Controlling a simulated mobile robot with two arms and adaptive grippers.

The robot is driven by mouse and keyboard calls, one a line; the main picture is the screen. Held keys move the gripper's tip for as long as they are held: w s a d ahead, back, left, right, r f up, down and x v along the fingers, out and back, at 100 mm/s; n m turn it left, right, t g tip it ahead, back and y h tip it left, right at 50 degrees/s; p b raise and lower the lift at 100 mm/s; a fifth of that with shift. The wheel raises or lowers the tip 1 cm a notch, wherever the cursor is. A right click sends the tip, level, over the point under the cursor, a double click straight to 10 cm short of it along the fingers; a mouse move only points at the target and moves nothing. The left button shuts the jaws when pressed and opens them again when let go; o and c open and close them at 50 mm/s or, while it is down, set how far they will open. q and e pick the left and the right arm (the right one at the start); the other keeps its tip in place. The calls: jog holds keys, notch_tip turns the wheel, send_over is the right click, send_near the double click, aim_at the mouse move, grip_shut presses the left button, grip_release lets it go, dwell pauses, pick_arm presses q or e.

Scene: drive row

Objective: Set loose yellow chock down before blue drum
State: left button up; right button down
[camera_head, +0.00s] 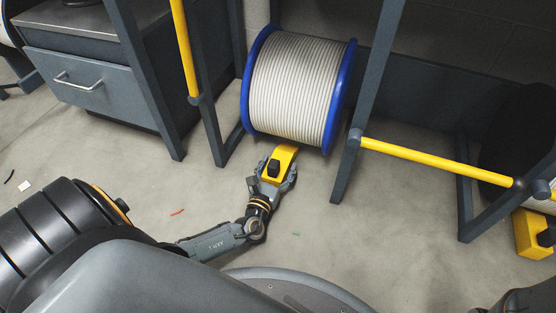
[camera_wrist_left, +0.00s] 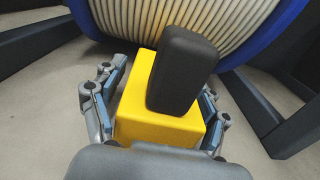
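The blue drum (camera_head: 349,90) has blue flanges and a pale cable wound on it. It stands on the floor between dark frame posts, and also shows at the top of the left wrist view (camera_wrist_left: 250,40). The yellow chock (camera_head: 284,157) with a black block on top lies directly before the drum. In the left wrist view the yellow chock (camera_wrist_left: 150,130) sits between the two fingers of my left gripper (camera_wrist_left: 158,115). The fingers lie along its sides; I cannot tell whether they press on it.
A raised yellow bar (camera_head: 183,45) is at the left post and a lowered yellow bar (camera_head: 440,163) crosses the right bay. Another yellow chock (camera_head: 530,235) lies at the right. A grey drawer cabinet (camera_head: 90,85) stands at the left. Small scraps lie on the floor.

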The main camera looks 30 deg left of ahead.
pick_arm(q)
jog(key=shift+o, duration=0.3)
jog(key=shift+r, duration=0.15)
jog(key=p+v, duration=0.5)
jog(key=v, duration=0.6)
jog(key=shift+s, duration=0.45)
